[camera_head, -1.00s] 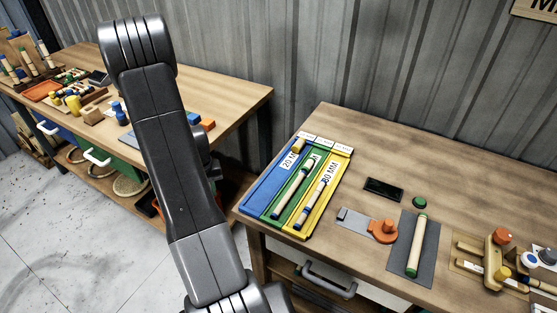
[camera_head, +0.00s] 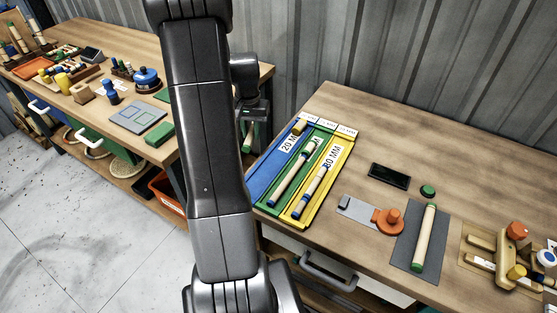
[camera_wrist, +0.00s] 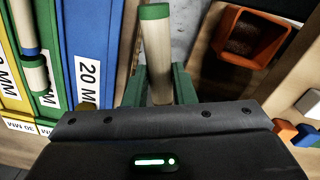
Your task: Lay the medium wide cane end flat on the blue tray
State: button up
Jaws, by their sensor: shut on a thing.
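My gripper (camera_head: 249,122) is shut on a pale cane piece with a green end, at the left of the trays. In the wrist view the cane (camera_wrist: 157,52) stands between the two green fingers (camera_wrist: 158,90), its green end pointing away from the gripper. The blue tray (camera_wrist: 100,35) lies just left of the cane there, with a 20 MM label. In the head view the blue tray (camera_head: 268,176) is the leftmost of three lanes, partly hidden by my arm. A short wooden piece (camera_head: 299,127) is at its far end. The held cane is apart from the tray.
The green tray (camera_head: 291,203) and yellow tray (camera_head: 315,208) each hold a cane. A black phone-like slab (camera_head: 389,177), an orange fixture (camera_head: 388,221) and a green-ended cane on a grey mat (camera_head: 408,262) lie to the right. An orange bin (camera_wrist: 240,40) shows in the wrist view.

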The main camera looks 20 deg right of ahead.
aim_at(285, 149)
jog(key=s+d+r+m+b, duration=0.2)
jog(key=s+d+r+m, duration=0.2)
jog(key=d+r, duration=0.4)
jog(key=f, duration=0.3)
jog(key=d+f, duration=0.1)
jog(key=f, duration=0.7)
jog(key=shift+s+d+p, duration=0.2)
jog(key=shift+s+p, duration=0.1)
jog(key=shift+p, duration=0.05)
jog(key=shift+f, duration=0.25)
jog(key=o, duration=1)
jog(key=shift+c, duration=0.2)
notch_tip(285, 149, up, 12)
jog(key=shift+r, duration=0.25)
